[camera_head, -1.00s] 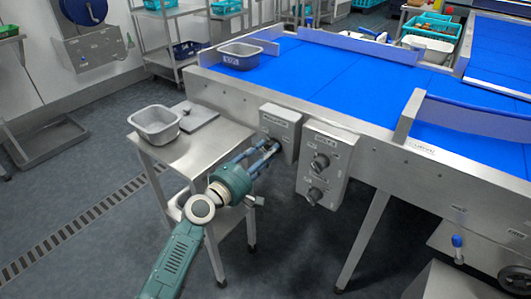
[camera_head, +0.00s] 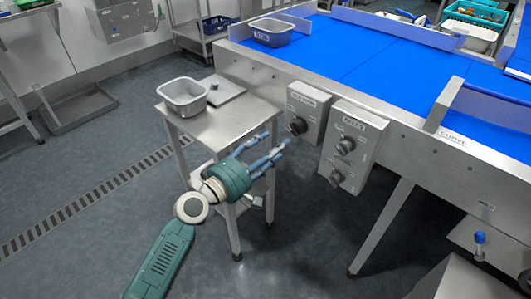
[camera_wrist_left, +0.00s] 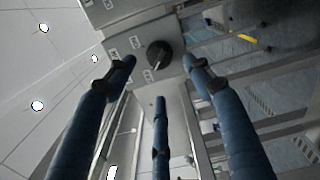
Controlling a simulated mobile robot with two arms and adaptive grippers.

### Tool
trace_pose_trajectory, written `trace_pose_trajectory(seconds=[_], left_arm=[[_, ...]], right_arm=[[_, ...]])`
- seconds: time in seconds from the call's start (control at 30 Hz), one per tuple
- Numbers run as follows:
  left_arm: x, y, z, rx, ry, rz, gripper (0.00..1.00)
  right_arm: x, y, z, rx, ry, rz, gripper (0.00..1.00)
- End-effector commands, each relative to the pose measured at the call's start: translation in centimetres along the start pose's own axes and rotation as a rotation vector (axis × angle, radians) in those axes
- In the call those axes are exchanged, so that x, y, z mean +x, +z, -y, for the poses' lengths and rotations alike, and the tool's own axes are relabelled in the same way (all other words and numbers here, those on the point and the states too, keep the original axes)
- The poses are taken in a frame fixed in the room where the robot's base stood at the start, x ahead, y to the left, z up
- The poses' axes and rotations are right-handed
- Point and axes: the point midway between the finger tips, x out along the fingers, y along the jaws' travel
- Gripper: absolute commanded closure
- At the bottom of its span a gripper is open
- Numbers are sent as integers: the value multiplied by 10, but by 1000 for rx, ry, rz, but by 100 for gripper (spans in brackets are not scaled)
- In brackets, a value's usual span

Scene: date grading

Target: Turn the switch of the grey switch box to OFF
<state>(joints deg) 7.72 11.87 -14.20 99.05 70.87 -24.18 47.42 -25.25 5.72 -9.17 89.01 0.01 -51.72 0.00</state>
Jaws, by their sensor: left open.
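A small grey switch box (camera_head: 312,106) with one black rotary knob (camera_head: 298,126) hangs on the conveyor's side. A larger grey box (camera_head: 359,137) with two black knobs hangs to its right. My left gripper (camera_head: 281,149) is open and empty, its blue fingers apart from the small box, just in front and to the left of its knob. In the left wrist view a black knob (camera_wrist_left: 159,55) with a light pointer mark sits on a grey box face beyond the spread fingers (camera_wrist_left: 160,80). The labels are too small to read surely. My right gripper is not in view.
A steel side table (camera_head: 222,128) with a grey tub (camera_head: 184,94) and a flat plate (camera_head: 224,90) stands left of the boxes. The blue conveyor belt (camera_head: 365,62) carries another grey tub (camera_head: 270,32). The floor in front is clear.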

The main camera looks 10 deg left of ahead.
Motion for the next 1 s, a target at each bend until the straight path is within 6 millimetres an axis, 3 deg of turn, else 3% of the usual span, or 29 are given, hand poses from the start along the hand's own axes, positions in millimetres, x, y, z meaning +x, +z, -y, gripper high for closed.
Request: trace_pose_trajectory(seconds=[0.1, 0.23, 0.77, 0.87, 0.97, 1.0], left_arm=[[-18, 0, 1, 0, -2, 1, 48], [-29, 1, 1, 0, -2, 2, 48], [-32, 1, 1, 1, -2, 2, 48], [-34, 0, 16, 33, -32, -5, 48], [-42, -4, 58, 127, -121, -19, 48], [-49, -5, 81, 183, -174, -23, 48]], right_arm=[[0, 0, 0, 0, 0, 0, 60], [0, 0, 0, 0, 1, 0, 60], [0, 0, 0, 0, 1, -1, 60], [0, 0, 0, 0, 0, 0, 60], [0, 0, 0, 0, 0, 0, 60], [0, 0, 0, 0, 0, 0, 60]])
